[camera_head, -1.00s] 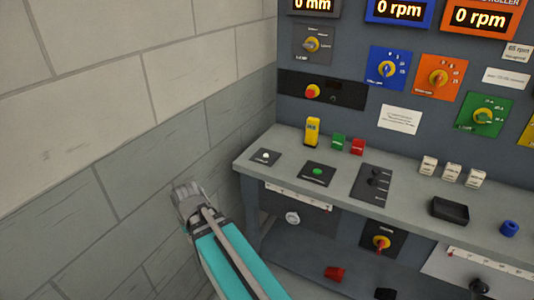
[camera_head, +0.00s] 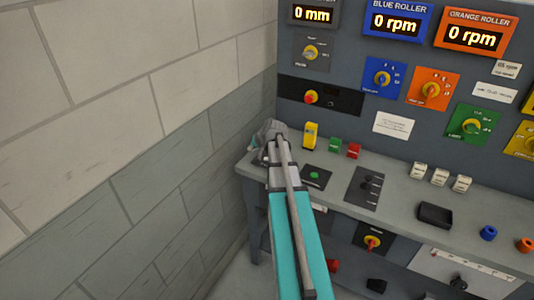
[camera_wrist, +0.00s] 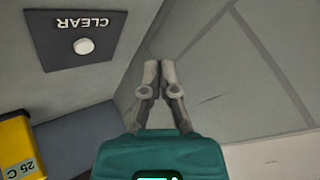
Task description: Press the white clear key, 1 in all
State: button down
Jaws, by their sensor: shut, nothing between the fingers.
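The white clear key (camera_wrist: 84,46) is a small round button on a dark plate marked CLEAR (camera_wrist: 62,55), set in the grey bench top. In the wrist view it is at upper left, apart from my gripper (camera_wrist: 160,68). My gripper is shut and empty, its two fingertips close together, to the right of the plate in that view. In the head view my gripper (camera_head: 268,132) is over the left end of the bench, and my arm and gripper hide the clear key there.
A brick wall (camera_head: 110,150) stands close on the left.

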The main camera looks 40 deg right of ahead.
notch_tip(320, 180, up, 3)
jog(key=m+t+h+p, duration=0.1)
send_over(267, 159)
jog(key=shift+a+f, duration=0.1)
jog(key=shift+f, duration=0.05)
notch_tip(267, 159, down, 9)
jog(key=b, duration=0.8)
jog(key=shift+r+b, duration=0.2)
jog(key=shift+b, duration=0.15)
jog(key=shift+f+b, duration=0.9)
dwell(2.3)
jog(key=shift+r, duration=0.2)
jog(key=shift+r+p, duration=0.7)
jog(key=shift+p, duration=0.2)
jog(key=shift+r+p, duration=2.5)
jog(key=shift+r, duration=0.05)
